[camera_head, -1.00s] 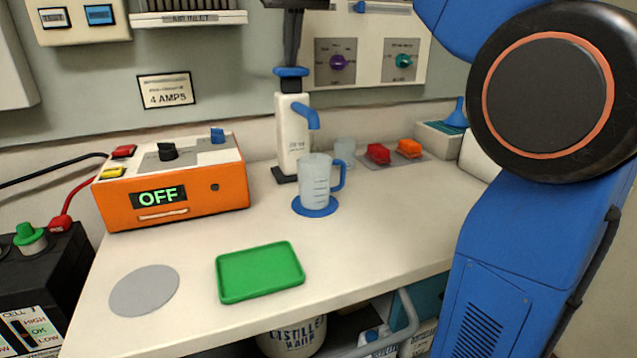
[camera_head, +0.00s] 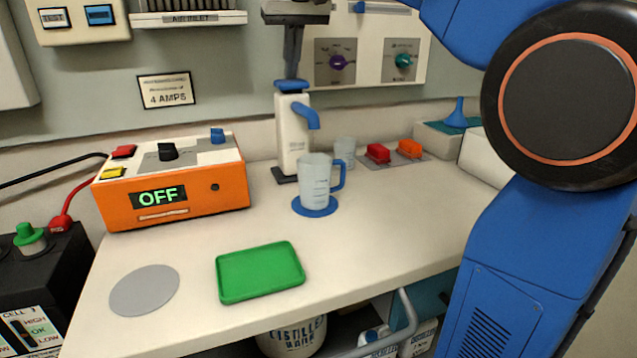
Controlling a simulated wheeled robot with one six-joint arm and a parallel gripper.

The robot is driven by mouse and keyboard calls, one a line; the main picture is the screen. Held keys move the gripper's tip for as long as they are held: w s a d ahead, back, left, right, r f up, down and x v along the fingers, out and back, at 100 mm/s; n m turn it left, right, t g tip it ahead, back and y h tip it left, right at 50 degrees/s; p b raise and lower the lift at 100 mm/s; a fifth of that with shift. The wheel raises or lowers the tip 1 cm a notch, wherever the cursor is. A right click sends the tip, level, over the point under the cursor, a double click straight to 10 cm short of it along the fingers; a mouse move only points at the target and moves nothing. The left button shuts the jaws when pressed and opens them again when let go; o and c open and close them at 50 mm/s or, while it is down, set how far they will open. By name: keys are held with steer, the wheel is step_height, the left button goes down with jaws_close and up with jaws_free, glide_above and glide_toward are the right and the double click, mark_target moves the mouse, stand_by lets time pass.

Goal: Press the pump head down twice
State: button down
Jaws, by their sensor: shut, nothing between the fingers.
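The pump dispenser is a white bottle (camera_head: 293,135) with a blue spout (camera_head: 307,115), upright at the back of the counter on a dark base. Its blue pump head (camera_head: 291,86) sits low, close against the bottle top, with no dark stem visible beneath it. My gripper (camera_head: 291,74) is shut, empty and pointing down, its fingertips on top of the pump head. A translucent measuring jug (camera_head: 314,183) with a blue handle stands on a blue round mat (camera_head: 315,211), in front of the bottle and under the spout.
An orange charger (camera_head: 215,180) reading OFF stands at left. A green tray (camera_head: 260,272) and a grey disc (camera_head: 145,290) lie in front. A clear cup (camera_head: 345,152), red clip (camera_head: 378,153) and orange clip (camera_head: 409,149) are right of the bottle. The counter's right front is clear.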

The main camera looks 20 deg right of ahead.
stand_by(0.3)
steer(key=shift+r, duration=2.3)
steer(key=shift+f, duration=0.25)
steer(key=shift+f, duration=2.2)
steer(key=shift+r, duration=2.45)
steer(key=shift+r, duration=0.1)
